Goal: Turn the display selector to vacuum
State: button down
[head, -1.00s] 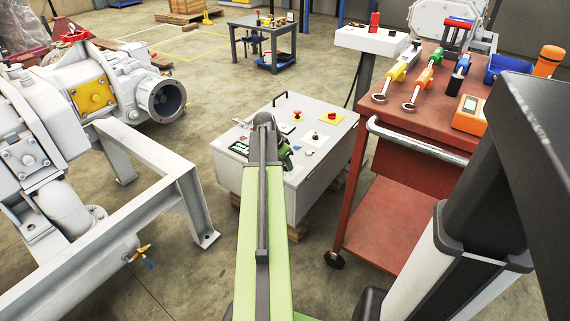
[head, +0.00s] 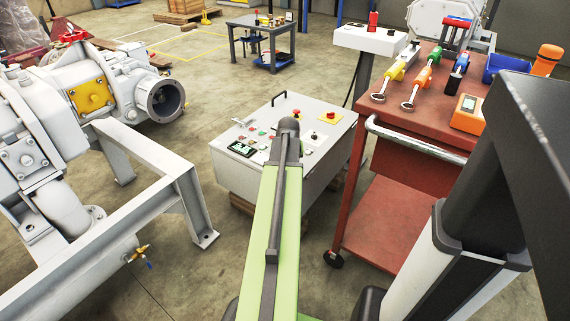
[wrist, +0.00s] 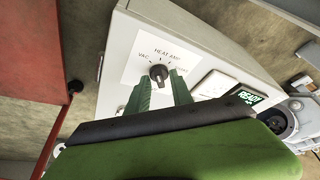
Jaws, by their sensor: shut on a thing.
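The display selector (wrist: 159,73) is a small dark round knob on a white label plate (wrist: 132,66) in the wrist view. "VAC" is printed on the left of the plate and "HEAT" above the knob. More print is partly hidden on the right. The way the knob points is too small to read. My gripper (wrist: 161,76) has its two green fingers on either side of the knob, shut on it. In the head view my arm covers the gripper. A lit display (wrist: 249,97) reads "READY", and it also shows in the head view (head: 242,149).
The grey control box (head: 232,180) also carries a red button on a yellow plate (head: 330,117). A red tool cart (head: 378,205) stands close on its right. A pump frame (head: 150,205) stands on the left, with open floor between.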

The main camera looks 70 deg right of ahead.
jog(key=shift+d+n+t+y, duration=0.1)
jog(key=shift+n+t+y, duration=0.2)
jog(key=shift+n, duration=0.75)
jog(key=shift+d+n+t+y, duration=0.15)
jog(key=shift+n+t, duration=0.25)
jog(key=shift+n, duration=0.65)
jog(key=shift+a, duration=0.1)
jog(key=c, duration=1.2)
grip_release()
jog(key=shift+o, duration=0.2)
jog(key=shift+a+r, duration=0.1)
jog(key=p+v, duration=1.6)
jog(key=v, duration=0.1)
jog(key=shift+s, duration=0.15)
